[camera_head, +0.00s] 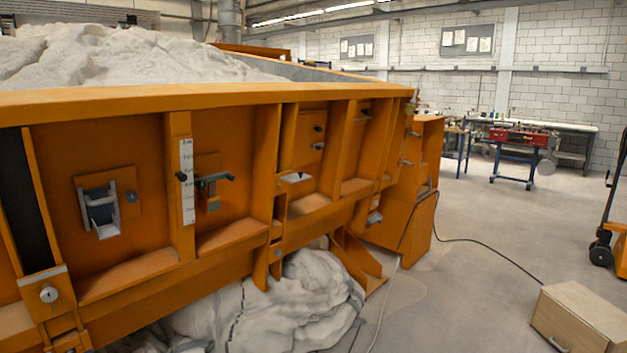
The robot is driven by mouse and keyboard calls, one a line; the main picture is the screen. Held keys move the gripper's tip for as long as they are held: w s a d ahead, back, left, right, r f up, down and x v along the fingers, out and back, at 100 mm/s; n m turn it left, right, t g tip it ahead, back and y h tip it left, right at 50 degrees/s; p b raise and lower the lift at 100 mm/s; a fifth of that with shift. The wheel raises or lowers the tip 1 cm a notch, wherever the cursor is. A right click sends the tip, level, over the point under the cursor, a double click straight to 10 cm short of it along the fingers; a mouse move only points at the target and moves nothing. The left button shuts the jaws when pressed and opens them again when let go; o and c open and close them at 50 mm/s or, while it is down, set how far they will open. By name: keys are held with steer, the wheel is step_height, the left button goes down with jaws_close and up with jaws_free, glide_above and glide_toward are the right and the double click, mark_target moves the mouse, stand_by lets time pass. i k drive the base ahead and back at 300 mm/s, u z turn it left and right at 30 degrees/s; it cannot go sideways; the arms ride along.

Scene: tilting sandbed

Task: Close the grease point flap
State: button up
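An orange sandbed side wall (80,150) fills the left and middle of the view. On its left panel is a small grey metal fitting (101,212) with a dark opening and a light plate tilted outward at its lower part. This may be the grease point flap, standing open, but I cannot be sure. A dark handle-like fitting (213,180) sits on the panel to its right, beside a white scale strip (187,180). Another small pale plate (295,178) lies on a ledge farther right. My gripper is not in view.
Pale sand (120,55) fills the bed above. White sacks (290,300) lie under the wall. A cable (490,245) crosses the open grey floor.

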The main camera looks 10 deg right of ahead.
mark_target(300, 175)
steer(key=k, duration=0.4)
steer(key=u, duration=0.15)
steer(key=i, duration=0.9)
steer(key=z, duration=1.55)
steer(key=k, duration=0.1)
steer(key=u, duration=3.2)
